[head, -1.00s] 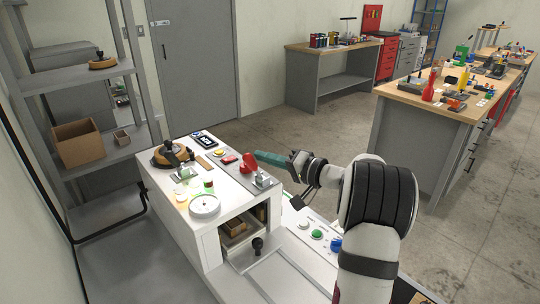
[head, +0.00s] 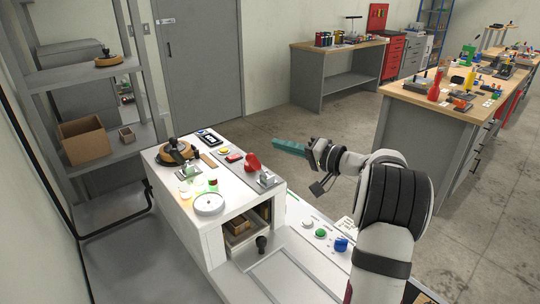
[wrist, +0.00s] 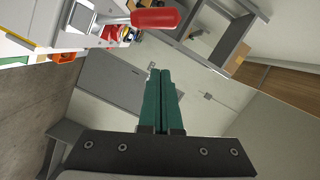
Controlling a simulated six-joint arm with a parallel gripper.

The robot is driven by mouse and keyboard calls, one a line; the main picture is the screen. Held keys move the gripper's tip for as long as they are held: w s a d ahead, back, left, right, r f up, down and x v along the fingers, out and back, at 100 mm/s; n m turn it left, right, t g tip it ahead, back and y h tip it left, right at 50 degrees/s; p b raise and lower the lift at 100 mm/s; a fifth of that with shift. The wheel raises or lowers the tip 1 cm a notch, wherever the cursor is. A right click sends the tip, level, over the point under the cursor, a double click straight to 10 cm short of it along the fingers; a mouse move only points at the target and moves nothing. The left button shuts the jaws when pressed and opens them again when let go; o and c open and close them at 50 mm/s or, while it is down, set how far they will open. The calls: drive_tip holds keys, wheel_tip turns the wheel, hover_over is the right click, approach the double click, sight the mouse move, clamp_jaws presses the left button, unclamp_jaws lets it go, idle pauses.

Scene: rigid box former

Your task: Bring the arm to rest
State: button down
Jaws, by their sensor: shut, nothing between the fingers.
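My gripper (head: 277,145) is in the air above and to the right of the white machine (head: 213,256). Its teal fingers lie side by side and closed, with nothing between them. They show the same way in the wrist view (wrist: 161,72). In the head view the fingers point left, apart from the red handle (head: 252,163) on the machine's top. In the wrist view a red handle (wrist: 156,18) shows at the top, beyond the fingertips.
The machine's top carries a white round dial (head: 209,204) and a dark knob on a wooden disc (head: 172,146). A lower panel has a green button (head: 320,233) and a blue knob (head: 341,243). Shelves with an open box (head: 84,140) stand left. A workbench (head: 440,98) stands right.

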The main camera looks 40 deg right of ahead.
drive_tip(key=v, duration=0.9)
drive_tip(key=s+a+f+n+g+y, duration=0.15)
drive_tip(key=a+g, duration=0.35)
drive_tip(key=a, duration=1.1)
drive_tip(key=a+f+n+g+y, duration=0.25)
drive_tip(key=a+g, duration=0.25)
drive_tip(key=a, duration=1)
drive_tip(key=s+a+f+g+h, duration=0.2)
drive_tip(key=s+a+f+g, duration=0.25)
drive_tip(key=s+a, duration=0.65)
drive_tip(key=s+d+f+n+g+h, duration=0.1)
drive_tip(key=s+d+f+g+h, duration=0.1)
drive_tip(key=s, duration=0.8)
drive_tip(key=shift+f+h, duration=0.85)
drive_tip(key=shift+h, duration=0.15)
